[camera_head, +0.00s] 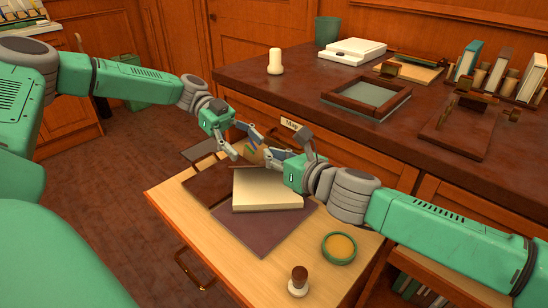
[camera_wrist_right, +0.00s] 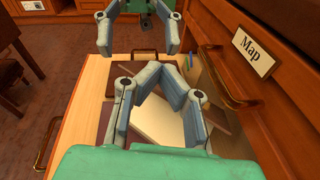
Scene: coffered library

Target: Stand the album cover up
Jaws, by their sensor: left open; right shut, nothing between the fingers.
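The album appears as a thick cream page block (camera_head: 265,188) with a dark brown cover (camera_head: 208,186) lying flat along its left side. It lies on a purple-brown mat (camera_head: 262,236). The page block also shows behind my right fingers in the right wrist view (camera_wrist_right: 160,118). My left gripper (camera_head: 240,148) is open and empty above the album's far edge. My right gripper (camera_head: 268,150) is shut and empty, above the far side of the page block; its fingertips meet in the right wrist view (camera_wrist_right: 158,76). The grippers are close together. My right gripper hides part of the album.
The album's light wooden surface (camera_head: 170,205) also holds a round green dish (camera_head: 339,247) and a dark-knobbed stamp (camera_head: 299,281). A tan holder with coloured sticks (camera_head: 252,152) stands behind the grippers. The drawer front labelled Map (camera_wrist_right: 254,52) rises close on the right.

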